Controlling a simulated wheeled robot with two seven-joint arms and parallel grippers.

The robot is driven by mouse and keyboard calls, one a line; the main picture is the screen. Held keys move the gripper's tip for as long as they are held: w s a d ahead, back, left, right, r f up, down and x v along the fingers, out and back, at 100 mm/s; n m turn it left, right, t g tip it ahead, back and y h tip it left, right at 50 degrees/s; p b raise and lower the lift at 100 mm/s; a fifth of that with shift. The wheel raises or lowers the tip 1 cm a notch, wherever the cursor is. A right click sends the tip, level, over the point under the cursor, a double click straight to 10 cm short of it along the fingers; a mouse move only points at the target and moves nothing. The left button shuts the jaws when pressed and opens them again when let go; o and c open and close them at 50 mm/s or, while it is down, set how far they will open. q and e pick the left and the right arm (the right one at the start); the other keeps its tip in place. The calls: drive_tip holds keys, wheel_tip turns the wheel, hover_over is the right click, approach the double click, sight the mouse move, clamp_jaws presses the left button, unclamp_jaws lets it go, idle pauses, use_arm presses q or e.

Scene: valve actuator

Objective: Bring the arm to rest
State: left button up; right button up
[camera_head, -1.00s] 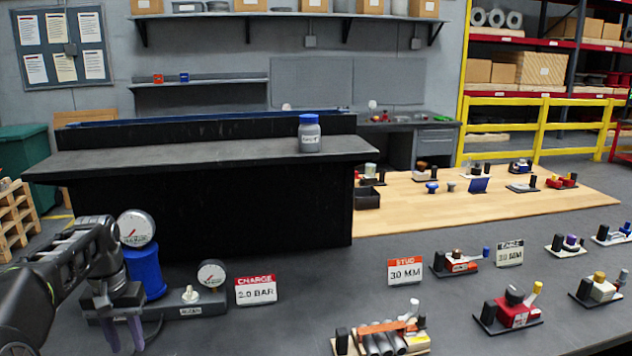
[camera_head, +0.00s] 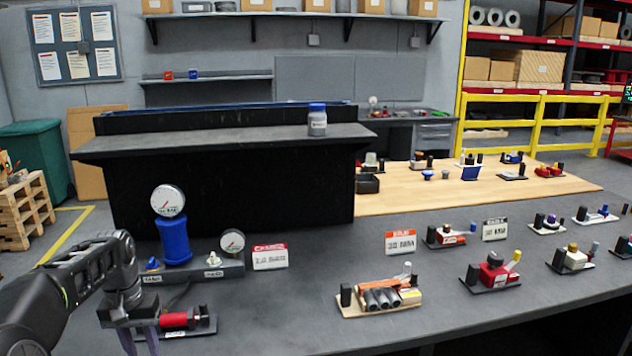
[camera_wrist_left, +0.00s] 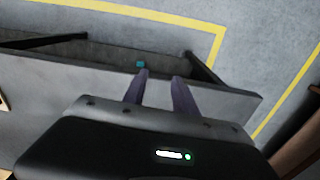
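My left arm comes in from the left in the head view, bent over the left end of the dark bench (camera_head: 300,320). Its gripper (camera_head: 140,345) points down near the bench's front left, with its purple fingertips cut off by the picture's bottom edge. In the left wrist view the two purple fingers (camera_wrist_left: 160,78) stand apart with nothing between them. The gripper is in front of a red cylinder (camera_head: 175,320) on a dark base and partly overlaps that base in the picture. I cannot tell the gap between them. My right gripper is in neither view.
Behind the gripper stand a blue cylinder (camera_head: 174,240) with a gauge (camera_head: 168,200), a second gauge (camera_head: 232,241) and a red-white sign (camera_head: 270,257). An orange-topped fixture (camera_head: 380,297) and several small assemblies stand to the right. The bench's front middle is bare.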

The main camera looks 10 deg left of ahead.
use_arm(q)
drive_tip(key=s+d+f+m+h, duration=0.1)
drive_tip(key=s+d+f+h, duration=0.15)
drive_tip(key=d+f, duration=1)
drive_tip(key=s+d+f+m+h, duration=0.1)
drive_tip(key=s+d+f, duration=0.2)
drive_tip(key=d+f, duration=0.95)
drive_tip(key=s+d+f, duration=0.4)
drive_tip(key=s+d, duration=0.1)
drive_tip(key=s, duration=0.5)
drive_tip(key=s+d+f, duration=0.5)
drive_tip(key=s, duration=0.6)
drive_tip(key=shift+f+n, duration=0.15)
drive_tip(key=shift+n, duration=0.25)
drive_tip(key=shift+o, duration=0.3)
